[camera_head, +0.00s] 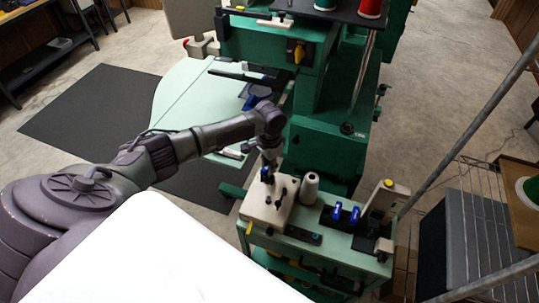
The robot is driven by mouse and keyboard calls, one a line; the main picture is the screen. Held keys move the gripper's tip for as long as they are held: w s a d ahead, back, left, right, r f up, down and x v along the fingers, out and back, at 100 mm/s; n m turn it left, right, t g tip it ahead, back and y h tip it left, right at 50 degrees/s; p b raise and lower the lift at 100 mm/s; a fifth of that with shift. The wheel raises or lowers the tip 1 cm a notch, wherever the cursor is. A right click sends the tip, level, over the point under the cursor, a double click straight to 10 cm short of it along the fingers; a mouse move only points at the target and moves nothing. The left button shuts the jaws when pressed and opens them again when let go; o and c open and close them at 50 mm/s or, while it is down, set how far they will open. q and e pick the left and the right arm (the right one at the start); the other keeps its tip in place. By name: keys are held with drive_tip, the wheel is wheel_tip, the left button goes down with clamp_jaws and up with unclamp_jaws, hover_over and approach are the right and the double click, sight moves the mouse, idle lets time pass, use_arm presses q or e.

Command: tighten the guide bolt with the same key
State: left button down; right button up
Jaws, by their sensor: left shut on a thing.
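My left arm reaches in from the left, and its gripper (268,168) points down over a beige block (258,208) on a small green cart. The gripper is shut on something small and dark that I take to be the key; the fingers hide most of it. Small dark fittings (282,194) show on the block's top beside the gripper. I cannot tell whether the held piece touches the block. The guide bolt cannot be picked out for certain at this size. My right gripper is not in view.
A green machine (328,150) with a pale green table (185,100) stands behind. A wire rack (480,225) stands at right.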

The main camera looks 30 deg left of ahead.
use_arm(q)
drive_tip(key=shift+m+b, duration=1.9)
drive_tip(key=shift+b, duration=0.6)
drive_tip(key=shift+m+b, duration=2)
drive_tip(key=shift+b, duration=1.15)
drive_tip(key=shift+r+p, duration=0.2)
drive_tip(key=shift+p, duration=0.35)
drive_tip(key=shift+d+m+p, duration=0.1)
drive_tip(key=shift+m+p, duration=0.95)
drive_tip(key=shift+m, duration=0.15)
drive_tip(key=m+p, duration=0.2)
drive_tip(key=m, duration=0.1)
drive_tip(key=shift+m, duration=0.3)
drive_tip(key=shift+f+m+p, duration=0.1)
drive_tip(key=shift+m+p, duration=0.45)
drive_tip(key=shift+m, duration=0.25)
drive_tip(key=shift+n+p, duration=0.9)
drive_tip(key=shift+p, duration=0.1)
